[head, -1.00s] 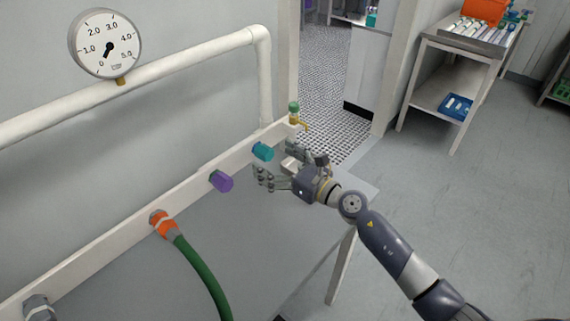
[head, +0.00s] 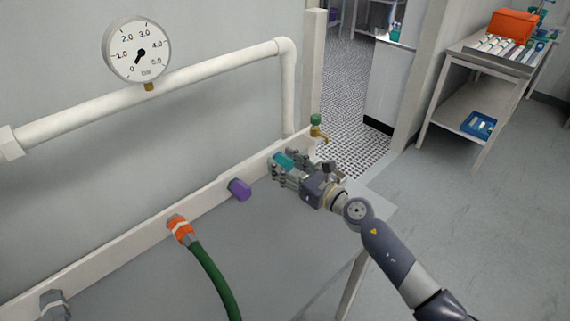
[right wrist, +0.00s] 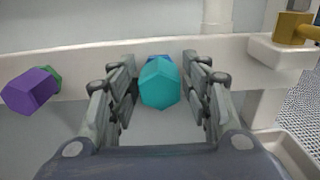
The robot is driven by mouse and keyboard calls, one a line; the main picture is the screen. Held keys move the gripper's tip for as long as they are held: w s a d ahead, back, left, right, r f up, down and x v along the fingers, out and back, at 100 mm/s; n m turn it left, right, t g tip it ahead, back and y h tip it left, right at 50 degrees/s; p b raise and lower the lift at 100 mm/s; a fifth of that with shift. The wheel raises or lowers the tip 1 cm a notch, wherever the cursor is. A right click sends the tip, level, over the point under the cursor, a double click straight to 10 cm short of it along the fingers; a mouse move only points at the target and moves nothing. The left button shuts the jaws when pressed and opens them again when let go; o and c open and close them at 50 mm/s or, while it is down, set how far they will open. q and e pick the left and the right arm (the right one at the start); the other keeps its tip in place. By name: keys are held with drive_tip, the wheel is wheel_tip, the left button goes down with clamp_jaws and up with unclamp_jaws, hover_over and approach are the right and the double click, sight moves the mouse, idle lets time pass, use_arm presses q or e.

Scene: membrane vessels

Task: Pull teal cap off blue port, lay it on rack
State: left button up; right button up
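The teal cap (head: 283,160) sits on the blue port (right wrist: 158,60) on the white wall rail, with only a bit of blue showing behind it. In the right wrist view the teal cap (right wrist: 160,84) lies between the fingers of my right gripper (right wrist: 158,90). The fingers are open, with a gap on both sides of the cap. In the head view my right gripper (head: 288,172) is at the cap from the right. My left gripper is not in view. A rack (head: 490,48) of tubes stands on the cart at the upper right.
A purple cap (head: 239,189) is on the rail left of the teal one. A green hose (head: 213,280) hangs from an orange fitting (head: 180,229). A brass valve (head: 318,131) is at the rail's right end. The grey bench (head: 290,245) is clear in front.

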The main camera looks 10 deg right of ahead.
sight(289, 167)
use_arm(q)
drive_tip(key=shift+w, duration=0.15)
use_arm(e)
clamp_jaws()
drive_tip(key=shift+s+d+f, duration=0.1)
drive_tip(key=shift+s+d, duration=0.1)
drive_tip(key=shift+s, duration=0.05)
drive_tip(key=shift+v, duration=0.8)
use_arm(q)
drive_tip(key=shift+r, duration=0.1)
use_arm(e)
drive_tip(key=shift+v, duration=1.65)
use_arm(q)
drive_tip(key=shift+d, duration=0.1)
